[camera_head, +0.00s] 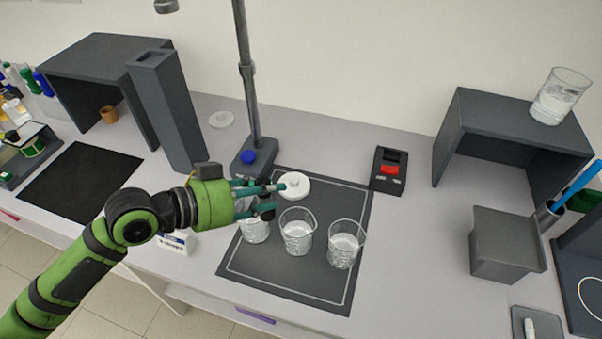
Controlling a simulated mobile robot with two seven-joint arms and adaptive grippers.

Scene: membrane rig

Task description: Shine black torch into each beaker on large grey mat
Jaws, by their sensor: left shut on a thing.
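The large grey mat (290,282) with a white outline lies in the middle of the bench. Three clear glass beakers stand in a row on it: a left beaker (255,233), a middle beaker (297,238) and a right beaker (344,250). My left gripper (268,197) is over the left beaker and shut on a small dark thing, which looks like the black torch (267,211). The torch hangs at the left beaker's mouth; I cannot tell whether it touches the glass. The gripper partly hides that beaker's rim. My right gripper is not in view.
A white round lid (294,185) lies at the mat's back. A stand with a tall pole (247,90) rises behind it. A black device with a red switch (389,170) is right of the mat. Another beaker (559,97) sits on the right shelf (480,115). A small white box (178,243) is left.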

